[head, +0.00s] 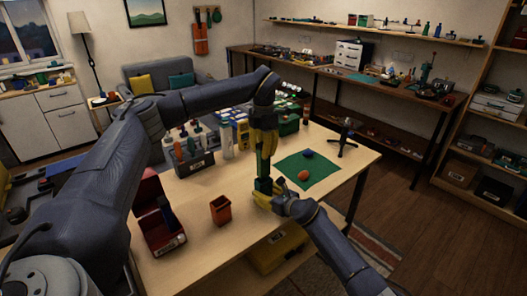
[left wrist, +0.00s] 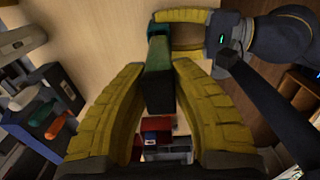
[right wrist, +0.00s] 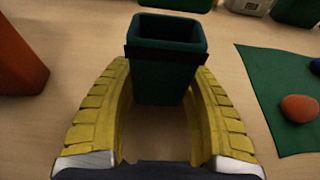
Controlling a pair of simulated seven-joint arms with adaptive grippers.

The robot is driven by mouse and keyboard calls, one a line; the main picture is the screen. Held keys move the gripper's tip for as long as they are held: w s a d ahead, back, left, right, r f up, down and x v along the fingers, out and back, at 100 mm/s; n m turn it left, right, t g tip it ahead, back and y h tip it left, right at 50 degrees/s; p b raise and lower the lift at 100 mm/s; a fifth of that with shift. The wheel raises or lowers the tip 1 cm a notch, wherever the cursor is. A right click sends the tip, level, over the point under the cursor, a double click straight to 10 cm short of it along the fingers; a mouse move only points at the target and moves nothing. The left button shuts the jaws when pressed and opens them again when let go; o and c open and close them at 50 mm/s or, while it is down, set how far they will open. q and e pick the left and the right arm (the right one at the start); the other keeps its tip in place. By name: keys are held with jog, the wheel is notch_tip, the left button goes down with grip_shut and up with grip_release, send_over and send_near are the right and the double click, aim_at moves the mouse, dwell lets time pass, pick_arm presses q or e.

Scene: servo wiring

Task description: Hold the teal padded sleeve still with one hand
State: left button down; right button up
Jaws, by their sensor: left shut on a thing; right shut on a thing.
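The teal padded sleeve (head: 264,168) is a dark, upright rectangular tube over the table's middle. In the right wrist view the sleeve (right wrist: 164,82) shows an open top and a black band below its rim. My right gripper (head: 272,199) is shut around the lower part from the front right, with a finger on each side (right wrist: 165,72). The sleeve's lower end is partly hidden.
A green mat (head: 322,180) with an orange lump (head: 304,175) and a blue one lies to the right.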

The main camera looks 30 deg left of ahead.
jog(key=o, duration=1.2)
jog(key=shift+v, duration=6.05)
